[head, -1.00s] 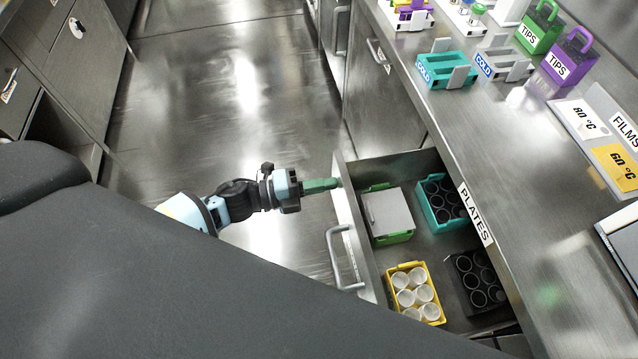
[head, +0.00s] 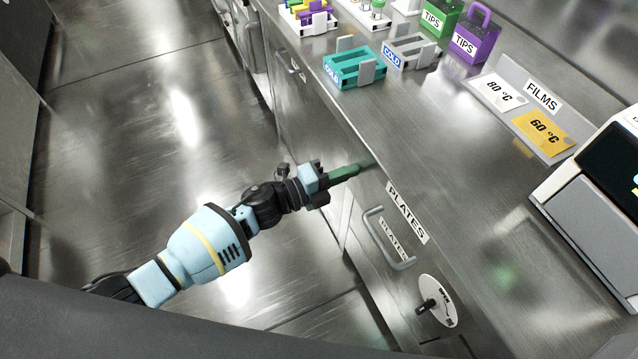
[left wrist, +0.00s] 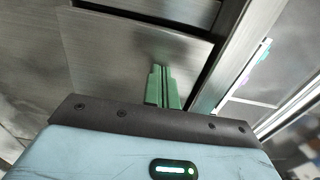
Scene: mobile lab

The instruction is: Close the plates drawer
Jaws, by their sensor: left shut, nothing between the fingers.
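The plates drawer (head: 372,238) is under the counter, with its metal front in line with the cabinet face, and no inside of it shows in the head view. Its bar handle (head: 390,240) stands out from the front, beside a PLATES label. My left gripper (head: 357,169) is shut and empty, its green fingers at the upper left part of the drawer front. In the left wrist view the shut green fingers (left wrist: 162,85) point at a flat metal panel (left wrist: 130,50). I cannot tell whether they touch it. My right gripper is not in view.
The counter (head: 440,150) holds a teal cold rack (head: 354,68), a grey cold rack (head: 408,50), green and purple tips boxes (head: 478,38), a films holder (head: 545,120) and a device at right. A round disc (head: 438,300) is on the cabinet front. The floor (head: 150,150) at left is clear.

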